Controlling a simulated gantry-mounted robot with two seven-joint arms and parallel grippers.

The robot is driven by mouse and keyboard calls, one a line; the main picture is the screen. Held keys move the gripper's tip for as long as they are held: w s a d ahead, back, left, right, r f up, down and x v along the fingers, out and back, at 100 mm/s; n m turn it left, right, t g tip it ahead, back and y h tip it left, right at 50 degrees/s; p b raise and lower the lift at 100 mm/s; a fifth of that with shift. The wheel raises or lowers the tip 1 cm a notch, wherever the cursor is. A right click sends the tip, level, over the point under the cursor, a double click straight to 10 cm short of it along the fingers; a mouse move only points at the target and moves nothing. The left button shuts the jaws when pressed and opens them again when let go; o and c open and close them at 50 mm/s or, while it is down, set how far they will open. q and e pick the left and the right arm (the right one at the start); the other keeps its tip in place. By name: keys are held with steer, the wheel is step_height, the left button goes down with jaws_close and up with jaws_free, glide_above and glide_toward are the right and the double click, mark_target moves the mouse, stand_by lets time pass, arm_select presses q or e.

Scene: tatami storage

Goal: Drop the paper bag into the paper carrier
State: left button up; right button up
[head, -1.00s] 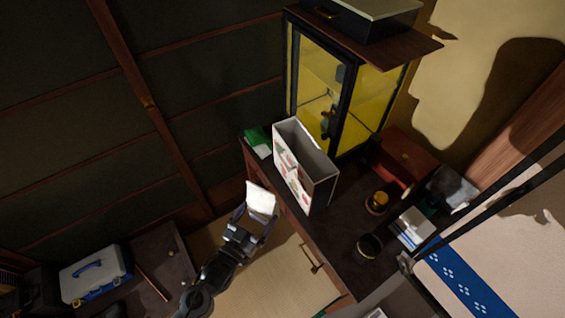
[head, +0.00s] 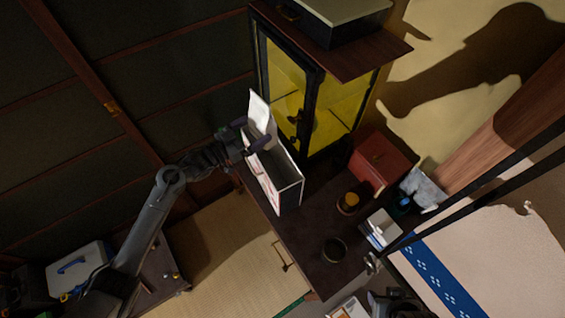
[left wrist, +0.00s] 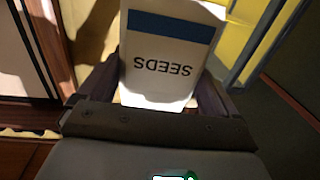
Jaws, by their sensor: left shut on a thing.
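The paper bag (head: 260,112) is white and stands up in the jaws of my left gripper (head: 256,140). In the left wrist view the paper bag (left wrist: 160,80) shows a dark blue band and the word SEEDS upside down, between the two fingers (left wrist: 160,102). The paper carrier (head: 268,187) is a tall white box-like bag with reddish print and an open top, on the dark cabinet. In the head view my gripper and the bag overlap its far left end, at the opening. Whether they touch its rim cannot be told. A dark part at the bottom edge may be my right arm; its jaws are unclear.
A glass display case (head: 300,90) with yellow panels stands just behind the carrier. A red box (head: 380,162), a yellow-topped pot (head: 349,202) and a dark cup (head: 335,250) stand to the right. A white case (head: 78,268) lies at the lower left.

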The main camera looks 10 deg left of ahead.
mark_target(256, 137)
arm_select(q)
steer(key=shift+w, duration=0.2)
steer(key=shift+f+b, duration=0.25)
steer(key=shift+b, duration=0.05)
step_height(256, 137, down, 3)
steer(key=b, duration=0.2)
steer(key=shift+f+b, duration=0.1)
steer(key=shift+b, duration=0.3)
step_height(256, 137, down, 2)
steer(key=shift+f+b, duration=0.1)
steer(key=shift+b, duration=0.85)
steer(key=o, duration=0.8)
